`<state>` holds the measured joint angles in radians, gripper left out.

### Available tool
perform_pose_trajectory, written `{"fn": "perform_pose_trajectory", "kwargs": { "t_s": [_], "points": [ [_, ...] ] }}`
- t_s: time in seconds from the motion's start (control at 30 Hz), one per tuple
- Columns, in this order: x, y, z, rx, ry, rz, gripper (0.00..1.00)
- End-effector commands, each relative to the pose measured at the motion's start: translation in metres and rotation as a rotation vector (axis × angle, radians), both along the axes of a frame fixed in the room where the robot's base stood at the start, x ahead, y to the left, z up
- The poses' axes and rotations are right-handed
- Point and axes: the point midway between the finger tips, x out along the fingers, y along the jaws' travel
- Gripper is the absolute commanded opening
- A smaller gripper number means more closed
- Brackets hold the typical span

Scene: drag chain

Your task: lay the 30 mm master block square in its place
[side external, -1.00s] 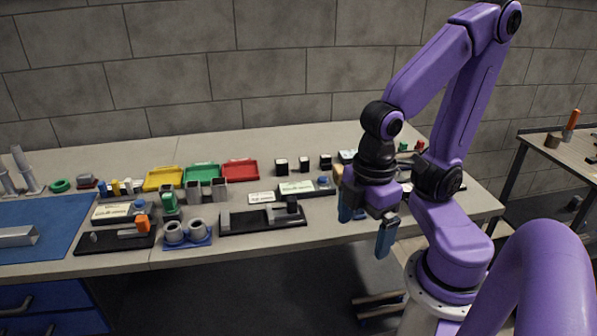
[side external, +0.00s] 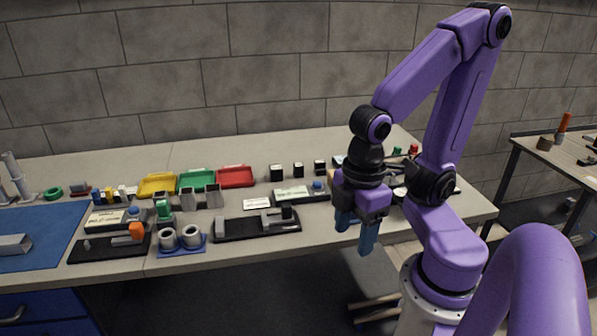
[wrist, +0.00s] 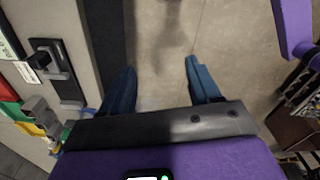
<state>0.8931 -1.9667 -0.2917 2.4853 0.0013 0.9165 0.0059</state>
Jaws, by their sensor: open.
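My gripper (side external: 356,230) is open and empty, pointing down at the bench's front edge. In the wrist view its two blue fingers (wrist: 161,70) are apart with only floor between them. Three small dark blocks with pale tops, a left one (side external: 276,173), a middle one (side external: 298,170) and a right one (side external: 320,167), stand at the back of the bench, left of my gripper. No size can be read, so I cannot tell which is the 30 mm master block. A black fixture (side external: 257,226) with grey parts lies near the front edge; it also shows in the wrist view (wrist: 62,72).
Yellow (side external: 157,185), green (side external: 194,180) and red (side external: 236,176) trays stand at the back. A grey box with a display (side external: 296,195) lies behind the fixture. Blue-based grey rings (side external: 181,241) and a blue mat (side external: 35,228) are further left. Small parts behind my gripper are partly hidden.

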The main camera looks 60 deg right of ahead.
Motion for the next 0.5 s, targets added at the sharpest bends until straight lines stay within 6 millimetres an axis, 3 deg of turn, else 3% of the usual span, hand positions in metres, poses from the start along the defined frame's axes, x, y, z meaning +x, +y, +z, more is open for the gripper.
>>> {"fn": "perform_pose_trajectory", "kwargs": {
  "t_s": [0.17,0.27,0.5],
  "points": [
    [0.042,0.008,0.009,0.004,-0.005,-0.174,0.62],
    [0.076,0.009,0.015,0.009,-0.011,-0.311,0.62],
    [0.161,-0.011,0.025,0.015,-0.025,-0.637,0.62]
  ]
}}
